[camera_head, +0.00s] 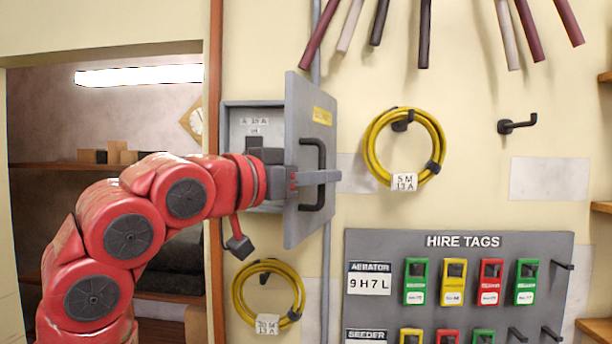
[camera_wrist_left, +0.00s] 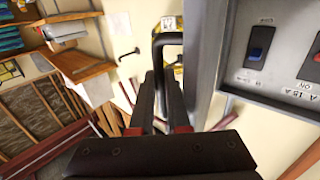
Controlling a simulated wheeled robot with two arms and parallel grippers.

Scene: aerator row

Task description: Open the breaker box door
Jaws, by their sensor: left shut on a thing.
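The grey breaker box (camera_head: 238,125) is fixed to the wall, and its door (camera_head: 299,110) stands swung well open to the right. A dark handle (camera_head: 317,160) is on the door's outer face. My left gripper (camera_head: 318,178) reaches in from the left across the door's edge and is shut on the handle. In the left wrist view the fingers (camera_wrist_left: 160,100) close around the handle (camera_wrist_left: 160,52). That view also shows the box inside with a blue switch (camera_wrist_left: 260,42) and part of a red one. My right gripper is not in view.
A coiled yellow cable (camera_head: 372,150) hangs on a hook right of the door, and another (camera_head: 240,305) hangs below the box. The hire tags board (camera_head: 400,250) is at lower right. An opening with shelves (camera_head: 60,165) is at left.

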